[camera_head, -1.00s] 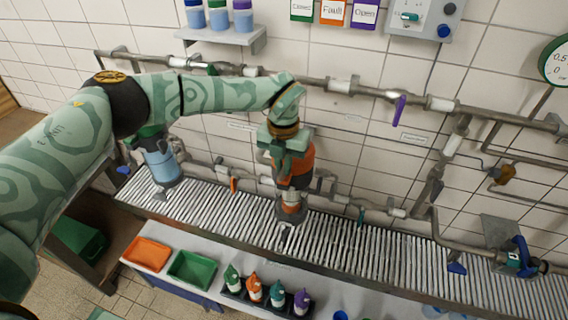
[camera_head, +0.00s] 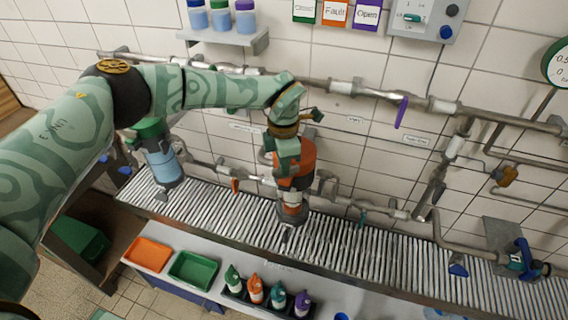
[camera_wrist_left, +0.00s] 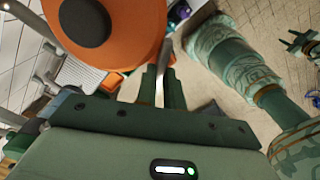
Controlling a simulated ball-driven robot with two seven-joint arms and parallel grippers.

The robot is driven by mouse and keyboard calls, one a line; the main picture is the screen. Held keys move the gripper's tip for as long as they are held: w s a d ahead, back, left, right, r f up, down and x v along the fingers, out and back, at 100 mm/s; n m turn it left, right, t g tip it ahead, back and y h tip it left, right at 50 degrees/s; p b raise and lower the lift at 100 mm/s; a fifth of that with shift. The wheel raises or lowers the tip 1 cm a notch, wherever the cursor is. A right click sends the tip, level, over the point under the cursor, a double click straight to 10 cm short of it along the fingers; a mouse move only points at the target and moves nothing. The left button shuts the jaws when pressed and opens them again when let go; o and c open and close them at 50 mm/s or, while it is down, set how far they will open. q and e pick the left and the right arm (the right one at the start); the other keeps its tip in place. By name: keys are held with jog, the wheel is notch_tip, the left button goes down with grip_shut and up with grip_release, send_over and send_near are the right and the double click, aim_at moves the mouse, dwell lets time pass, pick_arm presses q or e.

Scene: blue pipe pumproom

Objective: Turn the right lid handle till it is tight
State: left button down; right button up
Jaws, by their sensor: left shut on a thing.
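The right housing has an orange lid (camera_head: 305,158) and stands over the slatted grating by the wall. The lid also shows large, with a dark round centre, in the left wrist view (camera_wrist_left: 105,28). My left gripper (camera_head: 286,168) is beside the lid, pointing down and partly covering it. In the left wrist view its two fingers (camera_wrist_left: 163,78) are shut on a thin grey lid handle (camera_wrist_left: 168,50) next to the lid's edge. Most of the handle is hidden. My right gripper (camera_wrist_left: 302,44) shows small at the wrist view's right; its jaw state is unclear.
A left housing with a blue body (camera_head: 163,168) stands on the grating (camera_head: 400,250). Pipes with a purple lever (camera_head: 401,112) run along the wall. An orange tray (camera_head: 147,254), a green tray (camera_head: 193,270) and several bottles sit on the front bench.

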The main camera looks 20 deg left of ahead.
pick_arm(q)
jog(key=m, duration=0.6)
jog(key=shift+w, duration=0.15)
jog(key=shift+m, duration=0.4)
jog(key=c, duration=1.8)
grip_release()
notch_tip(320, 180, up, 16)
jog(key=shift+r+b, duration=0.15)
jog(key=shift+b, duration=0.9)
